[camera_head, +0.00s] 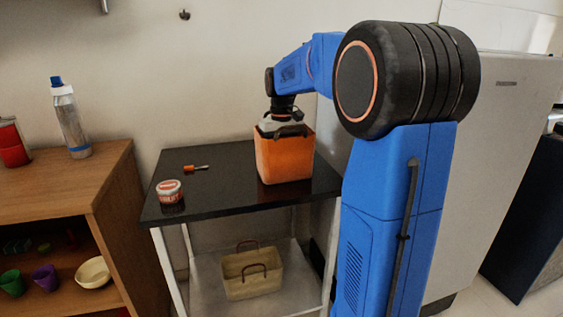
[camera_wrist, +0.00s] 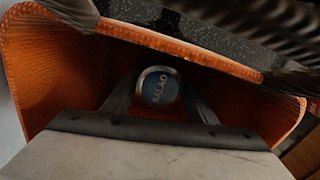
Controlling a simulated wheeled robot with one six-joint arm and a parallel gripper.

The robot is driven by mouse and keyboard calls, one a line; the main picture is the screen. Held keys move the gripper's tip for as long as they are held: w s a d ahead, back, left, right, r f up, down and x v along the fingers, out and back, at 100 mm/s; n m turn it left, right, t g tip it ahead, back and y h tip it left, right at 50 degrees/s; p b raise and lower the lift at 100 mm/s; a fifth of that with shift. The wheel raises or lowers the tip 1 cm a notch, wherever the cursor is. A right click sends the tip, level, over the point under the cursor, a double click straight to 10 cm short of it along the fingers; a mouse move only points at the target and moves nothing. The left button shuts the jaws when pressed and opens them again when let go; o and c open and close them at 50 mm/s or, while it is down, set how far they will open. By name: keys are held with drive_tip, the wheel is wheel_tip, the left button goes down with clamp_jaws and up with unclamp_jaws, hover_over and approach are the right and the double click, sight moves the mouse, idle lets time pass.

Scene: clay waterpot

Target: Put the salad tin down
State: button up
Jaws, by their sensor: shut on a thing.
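My gripper reaches down into an orange box (camera_head: 284,157), open at the top, on the black table. The box's orange walls surround the tin and fingers in the wrist view. In the head view the tin and fingertips are hidden inside the box. I cannot tell whether the tin touches the box's floor.
The black table (camera_head: 222,195) also holds a small red and white tub (camera_head: 170,191) and an orange-handled tool (camera_head: 196,168). A beige basket (camera_head: 252,274) stands on the shelf below. A wooden shelf unit (camera_head: 60,185) with a bottle (camera_head: 70,120) is at left. The black tabletop's left part has free room.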

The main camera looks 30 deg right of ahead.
drive_tip(key=o, duration=1.2)
drive_tip(key=shift+r, duration=0.1)
wheel_tip(320, 180, up, 12)
drive_tip(key=shift+r, duration=0.1)
